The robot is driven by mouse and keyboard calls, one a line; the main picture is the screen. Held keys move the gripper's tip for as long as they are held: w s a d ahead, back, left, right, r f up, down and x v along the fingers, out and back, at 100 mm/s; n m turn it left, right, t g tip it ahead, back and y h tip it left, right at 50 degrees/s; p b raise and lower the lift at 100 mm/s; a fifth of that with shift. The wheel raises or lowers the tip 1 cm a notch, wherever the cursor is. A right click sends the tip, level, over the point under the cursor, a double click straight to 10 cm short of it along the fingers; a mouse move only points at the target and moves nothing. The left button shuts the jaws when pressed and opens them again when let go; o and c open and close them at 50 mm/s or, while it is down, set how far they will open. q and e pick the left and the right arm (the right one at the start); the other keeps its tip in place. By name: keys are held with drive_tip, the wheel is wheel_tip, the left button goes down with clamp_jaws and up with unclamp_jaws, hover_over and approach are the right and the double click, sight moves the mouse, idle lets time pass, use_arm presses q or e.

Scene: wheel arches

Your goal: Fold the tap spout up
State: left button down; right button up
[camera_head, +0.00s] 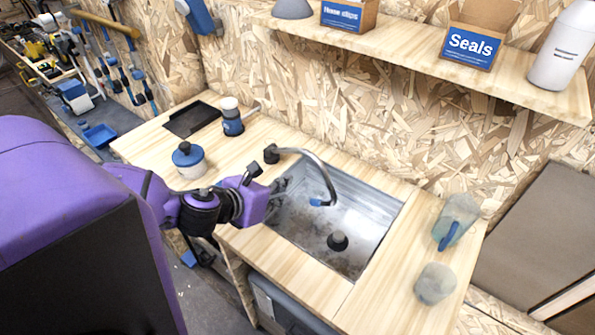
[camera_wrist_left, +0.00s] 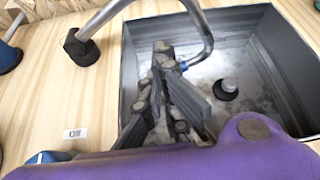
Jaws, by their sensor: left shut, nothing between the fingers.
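The tap spout (camera_head: 322,170) is a bent metal tube that runs from a black base (camera_head: 271,153) on the worktop at the sink's rear left. It lies low over the sink (camera_head: 365,228) and its blue-ringed end (camera_head: 318,202) points down into the basin. My left gripper (camera_head: 281,186) reaches over the sink's left edge, below and left of the spout. In the left wrist view my left gripper (camera_wrist_left: 164,58) is shut and empty, with its tips beside the spout's end (camera_wrist_left: 182,66); I cannot tell whether they touch. The spout's curve (camera_wrist_left: 204,38) also shows there. My right gripper is out of view.
A black drain plug (camera_head: 338,241) stands in the basin. A blue-lidded jar (camera_head: 188,160) and a blue-and-white container (camera_head: 231,118) stand left. A shelf (camera_head: 420,65) overhangs behind.

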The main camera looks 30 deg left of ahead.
use_arm(q)
drive_tip(key=w+p, duration=0.1)
drive_tip(key=w, duration=0.5)
drive_tip(key=shift+d+r, duration=0.2)
drive_tip(key=shift+r, duration=0.25)
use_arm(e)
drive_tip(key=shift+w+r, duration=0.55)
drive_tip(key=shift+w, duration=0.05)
use_arm(q)
drive_tip(key=shift+w, duration=0.2)
